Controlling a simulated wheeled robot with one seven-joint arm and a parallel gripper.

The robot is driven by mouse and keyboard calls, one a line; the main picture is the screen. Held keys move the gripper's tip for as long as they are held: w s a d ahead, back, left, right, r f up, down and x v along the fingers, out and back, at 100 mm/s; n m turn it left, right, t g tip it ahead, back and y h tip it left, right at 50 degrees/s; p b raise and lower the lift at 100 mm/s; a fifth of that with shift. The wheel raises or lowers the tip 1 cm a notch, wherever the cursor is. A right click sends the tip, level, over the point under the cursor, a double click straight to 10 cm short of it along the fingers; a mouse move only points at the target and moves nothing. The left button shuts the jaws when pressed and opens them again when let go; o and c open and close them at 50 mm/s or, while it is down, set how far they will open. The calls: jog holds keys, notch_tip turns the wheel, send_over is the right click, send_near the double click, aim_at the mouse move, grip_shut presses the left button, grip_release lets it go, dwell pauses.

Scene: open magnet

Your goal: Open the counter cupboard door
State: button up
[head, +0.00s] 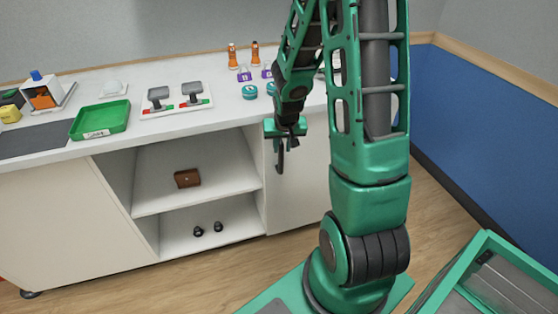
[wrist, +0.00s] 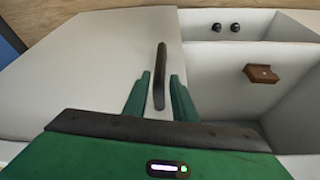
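The cupboard door (head: 305,185) is a plain pale panel to the right of the open shelves under the counter. It looks closed. In the wrist view the door (wrist: 95,65) fills the left side. Its dark bar handle (wrist: 161,60) stands near the door's edge beside the open shelves; part of the handle (head: 279,158) also shows below my gripper in the head view. My gripper (wrist: 160,77) is open, with one green finger on each side of the handle and gaps visible between. In the head view my gripper (head: 285,130) is in front of the door's top.
The counter (head: 215,82) holds a green tray (head: 101,119), a white board with dark-topped devices (head: 177,108) and small bottles. A brown box (head: 187,178) and two dark small things (head: 208,229) sit on the open shelves. A green-framed cart (head: 490,275) stands at lower right.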

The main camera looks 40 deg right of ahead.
aim_at(280, 159)
jog(key=shift+x, duration=5.35)
jog(key=shift+c, duration=0.6)
grip_shut()
